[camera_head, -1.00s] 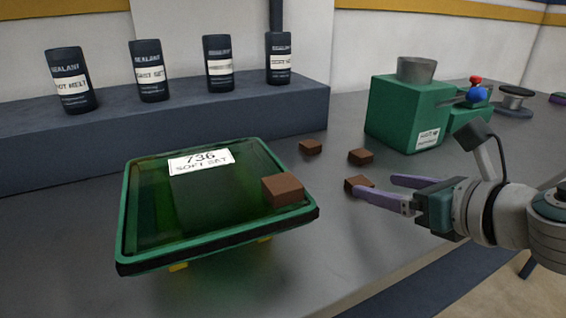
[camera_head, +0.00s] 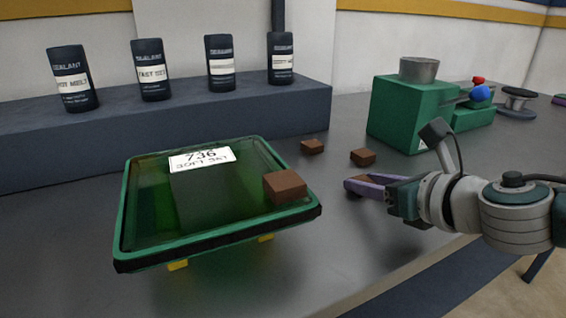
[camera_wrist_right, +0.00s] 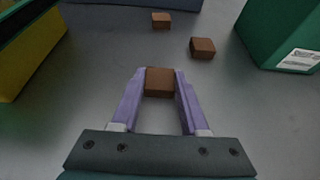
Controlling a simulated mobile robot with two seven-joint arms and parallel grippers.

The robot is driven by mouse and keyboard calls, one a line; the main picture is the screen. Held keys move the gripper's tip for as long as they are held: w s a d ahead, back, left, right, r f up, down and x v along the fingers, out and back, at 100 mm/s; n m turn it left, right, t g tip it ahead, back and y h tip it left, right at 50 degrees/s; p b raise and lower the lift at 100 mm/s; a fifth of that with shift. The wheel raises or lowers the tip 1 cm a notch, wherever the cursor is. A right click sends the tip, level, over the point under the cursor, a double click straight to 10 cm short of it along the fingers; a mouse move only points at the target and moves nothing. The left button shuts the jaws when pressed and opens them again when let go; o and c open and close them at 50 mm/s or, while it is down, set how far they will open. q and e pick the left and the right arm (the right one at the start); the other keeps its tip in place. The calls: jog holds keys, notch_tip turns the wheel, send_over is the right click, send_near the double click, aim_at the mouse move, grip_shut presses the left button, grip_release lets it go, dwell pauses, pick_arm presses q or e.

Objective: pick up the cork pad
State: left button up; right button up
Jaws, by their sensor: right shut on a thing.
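Several small brown cork pads are in view. One cork pad (camera_wrist_right: 160,82) sits between the purple fingertips of my right gripper (camera_wrist_right: 160,88) in the right wrist view. The fingers press on its two sides. In the head view my right gripper (camera_head: 358,183) hides most of that pad, low at the table top. Two other cork pads lie on the table beyond it, one nearer (camera_head: 363,157) and one farther (camera_head: 312,146). Another brown pad (camera_head: 285,186) rests at the right edge of the green tray (camera_head: 222,238). My left gripper is not in view.
The green tray with a "736" label stands left of my right gripper. A green machine (camera_head: 405,112) with a grey cup stands behind to the right. Several dark sealant cans (camera_head: 151,70) stand on a raised ledge (camera_head: 180,125). Grey table top (camera_head: 345,240) is clear in front.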

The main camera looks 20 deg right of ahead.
grip_shut()
